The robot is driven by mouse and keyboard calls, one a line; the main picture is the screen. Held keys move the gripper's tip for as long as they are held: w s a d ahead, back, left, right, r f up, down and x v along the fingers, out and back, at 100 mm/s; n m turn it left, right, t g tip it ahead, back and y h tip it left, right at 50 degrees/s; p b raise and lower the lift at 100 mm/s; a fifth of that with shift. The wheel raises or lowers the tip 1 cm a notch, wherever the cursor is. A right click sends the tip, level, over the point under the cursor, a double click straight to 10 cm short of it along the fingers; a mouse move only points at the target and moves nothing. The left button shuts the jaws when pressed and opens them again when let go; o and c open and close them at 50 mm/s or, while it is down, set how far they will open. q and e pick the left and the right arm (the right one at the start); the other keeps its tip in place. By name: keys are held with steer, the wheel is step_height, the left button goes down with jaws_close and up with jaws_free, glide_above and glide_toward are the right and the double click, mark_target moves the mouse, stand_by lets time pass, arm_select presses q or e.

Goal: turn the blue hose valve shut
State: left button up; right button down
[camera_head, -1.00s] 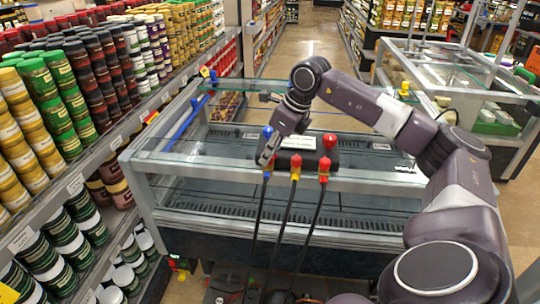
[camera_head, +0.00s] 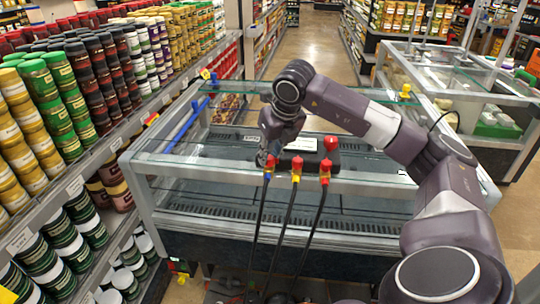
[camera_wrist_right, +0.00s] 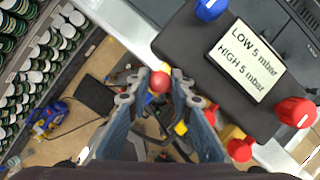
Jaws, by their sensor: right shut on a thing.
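A dark manifold block (camera_wrist_right: 190,45) sits on the edge of a glass-topped chest. It has a blue knob (camera_wrist_right: 210,8), a red knob (camera_wrist_right: 297,112) and a "LOW/HIGH 5 mbar" label (camera_wrist_right: 247,62). Three hoses hang from its front: the blue hose fitting (camera_head: 267,178) on the left, the yellow one (camera_head: 297,176) in the middle and the red one (camera_head: 325,178) on the right. My right gripper (camera_head: 267,162) is at the blue hose valve. In the wrist view its fingers (camera_wrist_right: 160,84) are closed around the valve's red tip (camera_wrist_right: 159,78). My left gripper is out of view.
The glass-topped chest (camera_head: 185,172) spans the space in front of me. Shelves of jars (camera_head: 70,120) stand close on the left. Another glass case (camera_head: 455,70) stands at the back right. The aisle (camera_head: 312,45) behind the chest is clear.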

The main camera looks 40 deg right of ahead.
stand_by(0.3)
steer(key=c, duration=1.7)
jaws_free()
steer(key=v, duration=1.2)
steer(key=shift+f, duration=0.1)
